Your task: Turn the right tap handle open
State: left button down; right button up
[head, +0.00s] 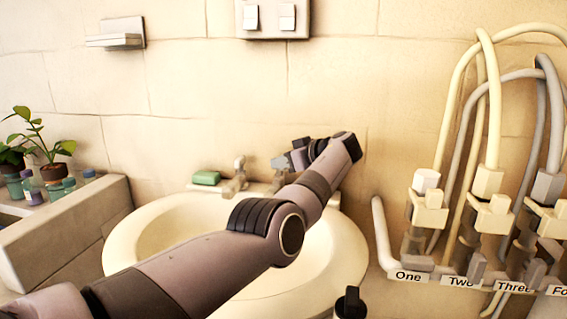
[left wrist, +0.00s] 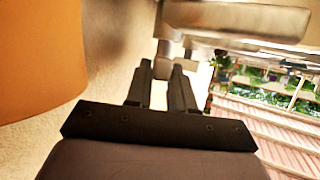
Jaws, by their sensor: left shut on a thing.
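The pale washbasin (head: 125,233) is set in a counter against the wall. The tap spout (head: 238,172) stands at its back rim. My left arm reaches across the basin, and my left gripper (head: 284,162) is at the right tap handle (head: 279,183), right of the spout. The left gripper is shut on the handle, which is mostly hidden by it in the head view. In the left wrist view the dark fingers (left wrist: 160,88) point at a small pale part, with the grip itself hard to make out. My right gripper is not seen.
A green soap bar (head: 206,178) lies left of the spout. Plants and small bottles (head: 30,187) stand on a ledge at left. Labelled valves and hoses (head: 430,210) fill the right side. A dark object (head: 350,303) is cut off at the bottom edge.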

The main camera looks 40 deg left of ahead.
pick_arm(q)
jog(key=shift+f, duration=0.15)
dwell(0.3)
jog(key=c, duration=1.1)
grip_release()
jog(key=shift+o, duration=0.2)
jog(key=v, duration=0.7)
